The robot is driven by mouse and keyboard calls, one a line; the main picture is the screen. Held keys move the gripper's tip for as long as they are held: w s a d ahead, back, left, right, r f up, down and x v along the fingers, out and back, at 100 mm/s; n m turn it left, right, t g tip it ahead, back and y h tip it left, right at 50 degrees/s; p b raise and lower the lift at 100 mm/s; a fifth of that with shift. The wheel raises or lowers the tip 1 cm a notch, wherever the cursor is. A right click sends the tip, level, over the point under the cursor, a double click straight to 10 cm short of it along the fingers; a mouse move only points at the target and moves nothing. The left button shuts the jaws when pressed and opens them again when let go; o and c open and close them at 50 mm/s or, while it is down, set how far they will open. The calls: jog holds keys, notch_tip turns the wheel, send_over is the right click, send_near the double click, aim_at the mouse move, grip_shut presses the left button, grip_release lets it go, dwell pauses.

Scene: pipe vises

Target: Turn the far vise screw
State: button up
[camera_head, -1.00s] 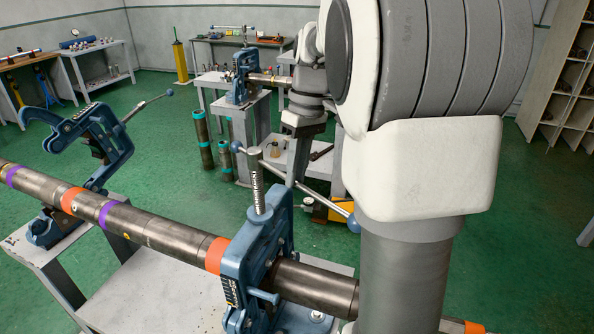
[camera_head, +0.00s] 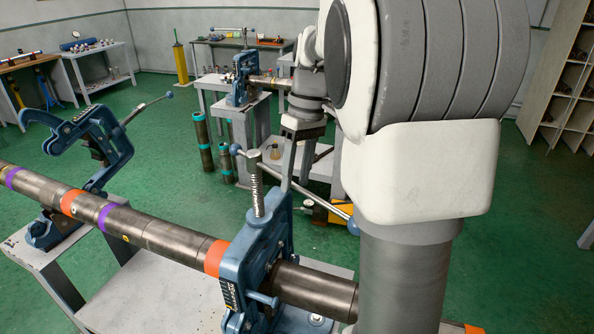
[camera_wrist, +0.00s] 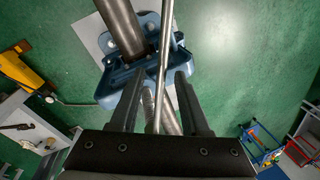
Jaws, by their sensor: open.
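A blue pipe vise (camera_head: 252,262) is closed around a long steel pipe (camera_head: 160,235) in the head view. Its upright threaded screw (camera_head: 257,190) carries a slanting bar handle (camera_head: 315,193) with blue ball ends. My gripper (camera_head: 287,182) points down beside the screw's top, over the handle. In the wrist view my gripper (camera_wrist: 160,90) is open, with the bar handle (camera_wrist: 164,55) running between its two fingers. The screw (camera_wrist: 148,105) shows below the bar, also between the fingers. Whether a finger touches the bar I cannot tell. Another blue vise (camera_head: 95,145) stands swung open at the left.
A third blue vise (camera_head: 240,80) stands on a grey stand further back. Dark pipes with teal bands (camera_head: 203,140) stand on the green floor beside it. Workbenches line the back wall and a shelf rack (camera_head: 560,75) stands at the right. My arm hides much of the right side.

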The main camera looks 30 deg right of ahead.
jog(key=p+v, duration=0.1)
jog(key=v, duration=1.6)
jog(key=shift+r, duration=0.25)
jog(key=shift+s, duration=0.1)
jog(key=s+a+f+m+t+h+b, duration=0.1)
jog(key=s+a+f+t, duration=0.2)
jog(key=s+a+f, duration=0.4)
jog(key=s+a+f+m+t+h+b, duration=0.1)
jog(key=s+a+f+m+t+b, duration=0.1)
jog(key=s+a+f, duration=0.4)
jog(key=s+f+t, duration=0.1)
jog(key=s+f, duration=0.3)
jog(key=f, duration=0.2)
jog(key=shift+s+a+f+b, duration=0.15)
jog(key=shift+s+a+b, duration=0.15)
jog(key=shift+s+a, duration=0.1)
jog(key=shift+w, duration=0.1)
